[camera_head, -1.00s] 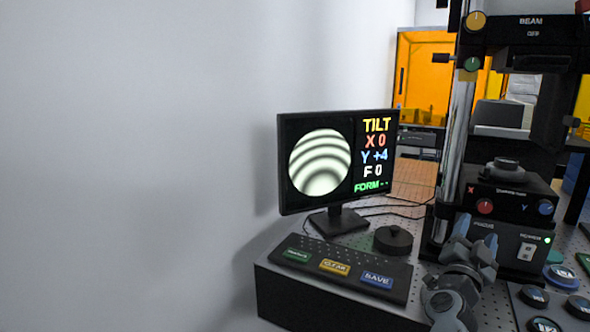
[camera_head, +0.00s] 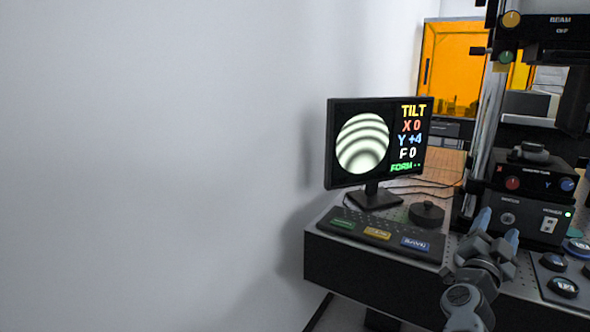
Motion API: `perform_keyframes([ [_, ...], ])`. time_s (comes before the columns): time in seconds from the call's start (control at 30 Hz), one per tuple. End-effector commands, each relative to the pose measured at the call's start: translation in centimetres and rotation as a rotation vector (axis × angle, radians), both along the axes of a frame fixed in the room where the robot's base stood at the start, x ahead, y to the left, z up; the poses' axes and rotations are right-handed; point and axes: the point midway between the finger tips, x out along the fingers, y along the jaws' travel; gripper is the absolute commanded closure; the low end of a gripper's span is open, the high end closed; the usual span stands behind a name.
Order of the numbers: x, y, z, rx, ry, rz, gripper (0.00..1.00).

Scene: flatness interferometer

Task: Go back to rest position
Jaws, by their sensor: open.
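My gripper (camera_head: 497,226) is in the lower right of the head view, at the front edge of the bench. Its two blue-tipped fingers are apart, with nothing seen between them. It stands in front of the interferometer (camera_head: 535,182), a dark unit with a red knob, a blue knob and a lit green lamp. The key panel (camera_head: 390,233), with green, yellow and blue keys, lies to the left of my gripper, apart from it. The monitor (camera_head: 375,143) shows curved fringes and the text TILT, X 0, Y +4, F 0, FORM - -.
The perforated bench (camera_head: 350,264) fills the right side. A dark round knob-topped piece (camera_head: 426,213) sits behind the key panel. Several round discs (camera_head: 563,287) lie at the right. An orange-windowed enclosure (camera_head: 455,70) stands behind. A plain wall (camera_head: 150,160) fills the left.

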Motion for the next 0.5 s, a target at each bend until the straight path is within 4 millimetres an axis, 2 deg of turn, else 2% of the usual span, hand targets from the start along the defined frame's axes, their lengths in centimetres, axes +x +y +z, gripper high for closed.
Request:
perform_keyframes([
  [0.27,-1.4,-0.6,-0.3,-0.055,0.02,0.007,0.37],
  [0.5,-3.5,-1.0,-0.8,-0.135,0.05,0.022,0.37],
])
